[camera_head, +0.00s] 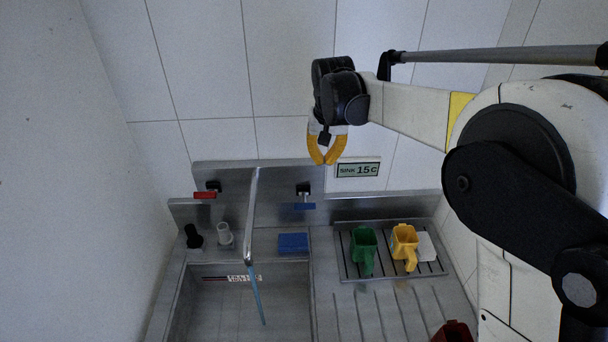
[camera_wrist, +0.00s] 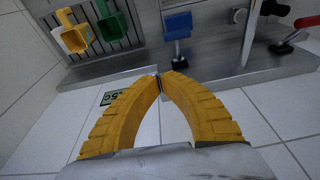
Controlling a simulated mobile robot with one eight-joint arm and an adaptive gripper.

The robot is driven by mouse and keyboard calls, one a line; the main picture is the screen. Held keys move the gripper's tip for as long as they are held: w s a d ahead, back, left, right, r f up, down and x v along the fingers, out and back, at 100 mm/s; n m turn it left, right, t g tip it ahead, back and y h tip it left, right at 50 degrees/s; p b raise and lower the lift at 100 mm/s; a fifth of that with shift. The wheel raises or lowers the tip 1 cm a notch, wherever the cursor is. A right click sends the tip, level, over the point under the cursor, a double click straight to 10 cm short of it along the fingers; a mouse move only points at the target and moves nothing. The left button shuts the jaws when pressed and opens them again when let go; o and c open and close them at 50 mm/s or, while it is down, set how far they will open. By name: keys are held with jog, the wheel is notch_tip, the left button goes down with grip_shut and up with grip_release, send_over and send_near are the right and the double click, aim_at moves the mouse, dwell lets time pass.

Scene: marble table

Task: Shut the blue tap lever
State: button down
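The blue tap lever (camera_head: 305,206) sticks out from a black valve on the steel back panel, right of the tall spout (camera_head: 252,215). It also shows in the wrist view (camera_wrist: 178,26), beyond my fingertips. A thin blue stream of water (camera_head: 258,295) runs from the spout's end into the sink. My gripper (camera_head: 323,163) has yellow fingers that point down, above and slightly right of the blue lever and apart from it. In the wrist view my fingertips (camera_wrist: 162,79) meet with nothing between them.
A red lever (camera_head: 204,195) is left of the spout. A blue sponge (camera_head: 293,243) lies below the blue lever. Green (camera_head: 364,246) and yellow (camera_head: 404,244) jugs stand on the right rack. A temperature sign (camera_head: 358,170) is on the wall beside my gripper.

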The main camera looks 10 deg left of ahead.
jog(key=p, duration=0.1)
send_over(306, 203)
jog(key=w, duration=0.2)
jog(key=x, duration=0.2)
jog(key=shift+s+r, duration=0.15)
jog(key=shift+s, duration=0.25)
jog(key=x, duration=1)
jog(key=shift+s, duration=0.2)
jog(key=shift+s+d+f, duration=0.15)
jog(key=shift+s+f, duration=0.35)
jog(key=shift+f, duration=0.35)
jog(key=shift+s+d+f, duration=0.1)
jog(key=shift+s+f, duration=0.45)
jog(key=shift+f, duration=0.3)
jog(key=shift+s+f+b, duration=0.1)
jog(key=shift+b, duration=0.25)
jog(key=shift+s+f+b, duration=0.1)
jog(key=shift+s+b, duration=0.05)
jog(key=shift+b, duration=0.15)
